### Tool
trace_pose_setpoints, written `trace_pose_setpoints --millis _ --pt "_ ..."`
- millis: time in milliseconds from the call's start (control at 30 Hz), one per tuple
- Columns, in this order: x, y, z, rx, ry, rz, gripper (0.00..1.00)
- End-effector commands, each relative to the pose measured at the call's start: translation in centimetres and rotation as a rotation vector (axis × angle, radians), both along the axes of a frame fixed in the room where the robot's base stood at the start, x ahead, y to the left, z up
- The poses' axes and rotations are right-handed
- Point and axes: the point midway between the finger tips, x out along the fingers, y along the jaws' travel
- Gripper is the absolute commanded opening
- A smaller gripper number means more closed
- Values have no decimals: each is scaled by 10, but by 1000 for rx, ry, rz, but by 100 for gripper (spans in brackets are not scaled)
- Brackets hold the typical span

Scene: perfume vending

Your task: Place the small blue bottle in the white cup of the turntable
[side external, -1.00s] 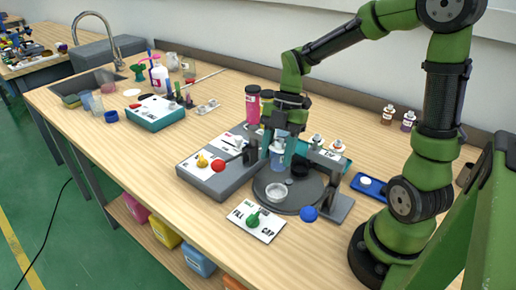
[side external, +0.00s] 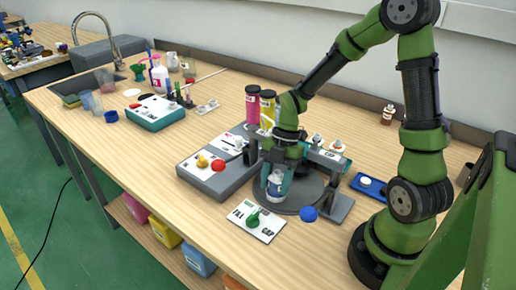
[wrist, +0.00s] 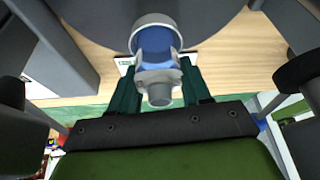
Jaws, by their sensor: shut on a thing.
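The small blue bottle (side external: 274,189) is upright over the front of the dark round turntable (side external: 306,192). My gripper (side external: 277,176) is shut on it. In the wrist view, the bottle's clear neck (wrist: 158,80) and blue body (wrist: 156,46) show between my two teal fingers (wrist: 160,92). The rim of the white cup (wrist: 153,18) curves around the far side of the bottle's lower end there. In the side view the bottle and my fingers largely cover the cup. I cannot tell whether the bottle's base touches the cup's floor.
A grey control box (side external: 212,178) with a red button stands left of the turntable. A FILL/CAP card (side external: 258,222) with a green knob lies in front. A blue dome (side external: 309,214) is at the turntable's right front.

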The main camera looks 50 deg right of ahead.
Motion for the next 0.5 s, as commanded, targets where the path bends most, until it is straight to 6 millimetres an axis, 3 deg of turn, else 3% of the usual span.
trace_pose_setpoints --millis 33,67,200,500 --pt "0 0 -2 1 1 0 18" --pt "0 0 -2 0 0 0 49" --pt "0 0 -2 0 0 0 71" --pt "0 0 -1 0 0 0 73"
